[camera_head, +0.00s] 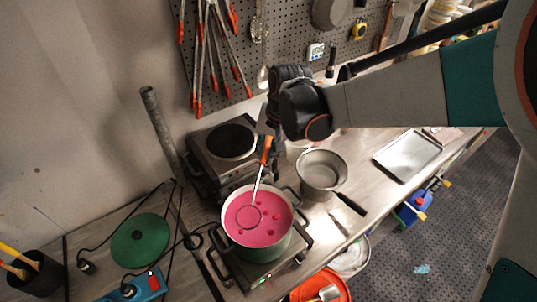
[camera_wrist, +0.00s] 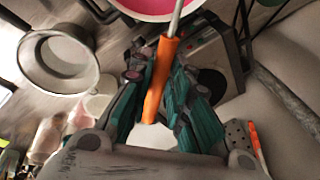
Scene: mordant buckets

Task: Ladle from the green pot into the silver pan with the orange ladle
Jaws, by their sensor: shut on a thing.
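The green pot (camera_head: 240,246) stands on the front hot plate, filled with pink liquid (camera_head: 272,232). The orange ladle (camera_head: 265,152) leans up out of the pot; its bowl rests in the liquid, with its round rim showing at the surface. My gripper (camera_head: 268,128) is above and behind the pot, shut on the orange handle. The wrist view shows the handle (camera_wrist: 160,78) between the fingers (camera_wrist: 155,95) and the pot's edge (camera_wrist: 158,17) at the top. The silver pan (camera_head: 322,158) stands on the counter right of the pot, its dark handle toward the front right; it shows in the wrist view (camera_wrist: 36,62) too.
A second hot plate (camera_head: 232,141) stands behind the pot. A metal tray (camera_head: 407,153) lies at right on the counter. A white container (camera_wrist: 98,104) is behind the pan. A green lid (camera_head: 140,240) lies at left. Utensils hang on the pegboard.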

